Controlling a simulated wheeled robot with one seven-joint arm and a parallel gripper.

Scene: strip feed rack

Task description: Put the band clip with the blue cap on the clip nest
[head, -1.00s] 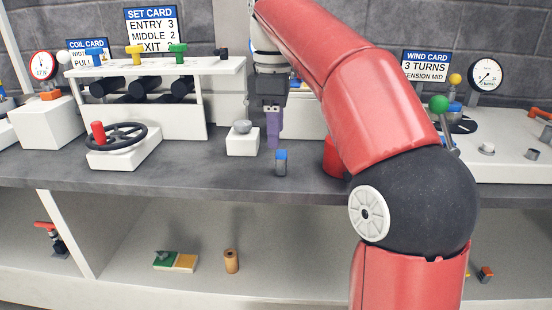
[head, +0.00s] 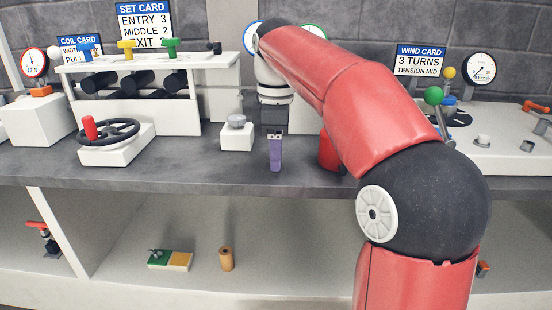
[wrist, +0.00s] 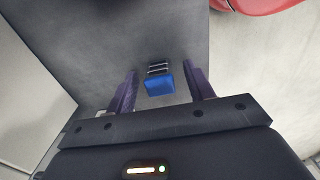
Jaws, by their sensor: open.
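The band clip with the blue cap (wrist: 160,86) stands on the grey bench top. In the wrist view it lies between the two purple fingers of my gripper (wrist: 164,78), with a gap on each side. My gripper is open and has come down around the clip without closing on it. In the head view my gripper (head: 275,164) is low over the bench near its front edge, and its finger hides the clip. I cannot tell for certain which fixture is the clip nest.
A white block with a grey knob (head: 236,137) stands just left of my gripper, and a red cylinder (head: 327,153) to the right. A handwheel on a white base (head: 115,152) is farther left. The lower shelf holds a green and yellow plate (head: 170,260) and a tan cylinder (head: 227,259).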

